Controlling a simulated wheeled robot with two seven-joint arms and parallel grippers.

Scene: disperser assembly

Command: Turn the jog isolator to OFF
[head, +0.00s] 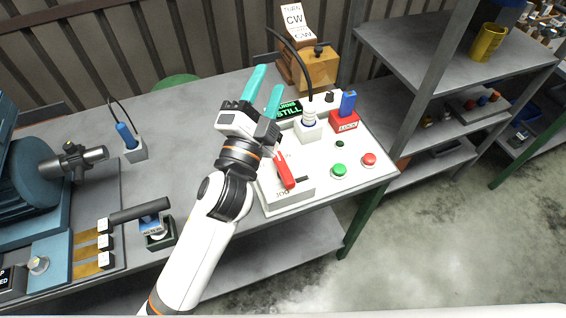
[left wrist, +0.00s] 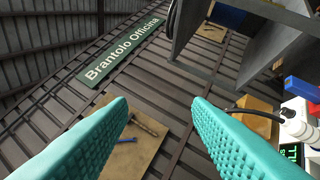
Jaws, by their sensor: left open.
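The jog isolator is a white box with a red lever handle (head: 286,171) on the near left part of the white control panel (head: 318,186). The lever slants across its box, and lettering in front of it reads partly as "JOG". My left gripper (head: 262,88) is open and empty, with teal fingers pointing up and away, above the panel's back left. It is apart from the lever, and its wrist partly covers the panel beside the lever. In the left wrist view the open fingers (left wrist: 160,130) face the back wall; the lever is not seen there. My right gripper is not in view.
The panel also holds a green button (head: 339,170), a red button (head: 369,159), a red lock block (head: 345,121) with a blue key, a cabled white plug (head: 308,128) and a display reading "STILL" (head: 288,110). A wooden box (head: 317,66) stands behind. Bench left of my arm has clear room.

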